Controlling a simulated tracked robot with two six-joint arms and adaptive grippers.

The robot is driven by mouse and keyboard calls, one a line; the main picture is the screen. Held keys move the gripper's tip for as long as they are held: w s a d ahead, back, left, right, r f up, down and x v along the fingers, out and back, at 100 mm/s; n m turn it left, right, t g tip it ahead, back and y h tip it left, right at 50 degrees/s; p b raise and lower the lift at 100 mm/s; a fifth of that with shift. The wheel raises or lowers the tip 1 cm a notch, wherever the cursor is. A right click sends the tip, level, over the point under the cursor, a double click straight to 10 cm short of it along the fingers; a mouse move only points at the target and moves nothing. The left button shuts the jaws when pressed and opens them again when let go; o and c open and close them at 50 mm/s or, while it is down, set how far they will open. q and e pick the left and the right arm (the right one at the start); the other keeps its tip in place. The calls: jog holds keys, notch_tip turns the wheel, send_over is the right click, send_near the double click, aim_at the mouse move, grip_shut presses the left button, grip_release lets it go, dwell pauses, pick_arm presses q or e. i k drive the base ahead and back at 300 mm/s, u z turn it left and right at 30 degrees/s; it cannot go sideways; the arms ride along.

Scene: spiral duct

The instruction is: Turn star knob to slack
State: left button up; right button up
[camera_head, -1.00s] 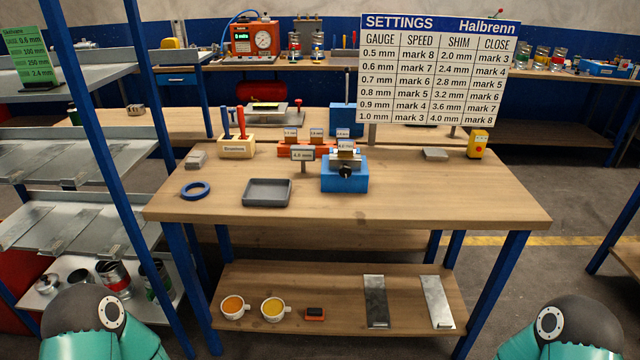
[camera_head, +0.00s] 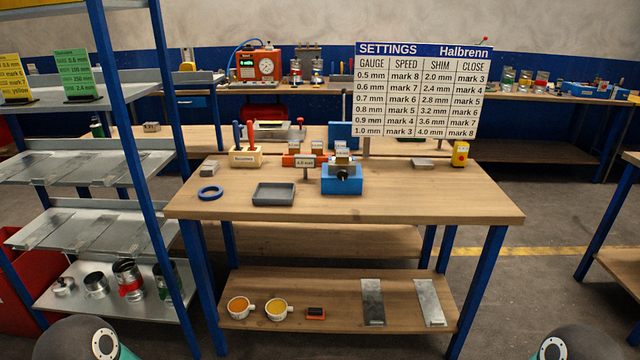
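A blue block fixture (camera_head: 341,186) stands on the wooden workbench, with a black star-shaped knob (camera_head: 342,174) on its front face. The knob is small in this view and its setting cannot be read. A tag reading about 4.0 mm (camera_head: 305,162) stands on a post just left of the fixture. Neither gripper is in view. Only rounded dark and teal parts of my two arms show at the bottom left and bottom right edges, well short of the bench.
On the wooden workbench (camera_head: 430,200) are a grey tray (camera_head: 273,194), a blue ring (camera_head: 210,192), a tool holder (camera_head: 245,157) and a yellow box with a red button (camera_head: 460,154). A settings board (camera_head: 420,92) stands behind. A shelf rack (camera_head: 110,215) stands left. The bench's front right is clear.

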aim_at(342, 175)
jog(key=z, duration=0.15)
jog(key=i, duration=0.9)
jog(key=u, duration=0.05)
